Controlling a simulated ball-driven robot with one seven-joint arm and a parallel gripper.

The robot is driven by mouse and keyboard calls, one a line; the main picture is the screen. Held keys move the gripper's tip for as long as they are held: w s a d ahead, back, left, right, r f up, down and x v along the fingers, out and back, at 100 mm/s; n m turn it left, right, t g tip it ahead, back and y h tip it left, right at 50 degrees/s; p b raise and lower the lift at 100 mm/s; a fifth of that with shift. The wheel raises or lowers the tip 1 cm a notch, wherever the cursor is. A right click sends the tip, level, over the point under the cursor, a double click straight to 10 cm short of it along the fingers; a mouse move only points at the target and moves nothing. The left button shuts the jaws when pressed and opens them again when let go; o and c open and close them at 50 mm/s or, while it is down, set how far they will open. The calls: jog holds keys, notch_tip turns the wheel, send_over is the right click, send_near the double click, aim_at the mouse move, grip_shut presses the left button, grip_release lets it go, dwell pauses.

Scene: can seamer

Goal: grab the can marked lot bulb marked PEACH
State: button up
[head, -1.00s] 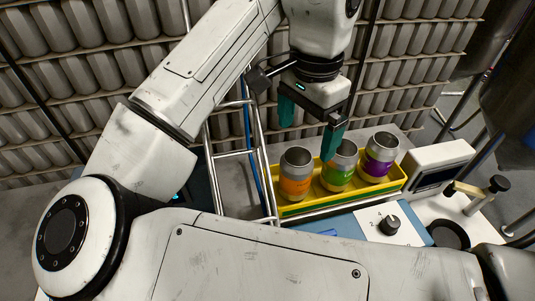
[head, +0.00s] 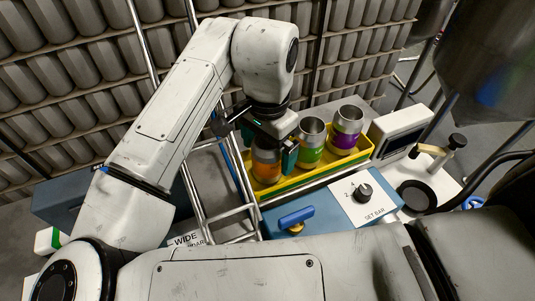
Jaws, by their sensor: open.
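Three open silver cans stand in a row in a yellow tray (head: 297,180). The left one has an orange label (head: 266,172), the middle one a green label (head: 308,154), the right one a purple label (head: 346,141). I cannot read the lettering on any label, so PEACH cannot be made out. My gripper (head: 268,152) points down at the orange-label can, with its teal fingers apart. One finger is at the can's right side, between it and the green-label can. The orange can's top is hidden by the gripper; contact cannot be told.
A blue machine body with a blue handle (head: 296,217) and a black knob (head: 363,192) lies in front of the tray. A metal rail frame (head: 222,210) stands close on the left. A white display box (head: 402,137) is at right. Racks of cans fill the back.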

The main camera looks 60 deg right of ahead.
jog(key=shift+f, duration=0.55)
jog(key=c, duration=1.1)
jog(key=shift+r, duration=0.1)
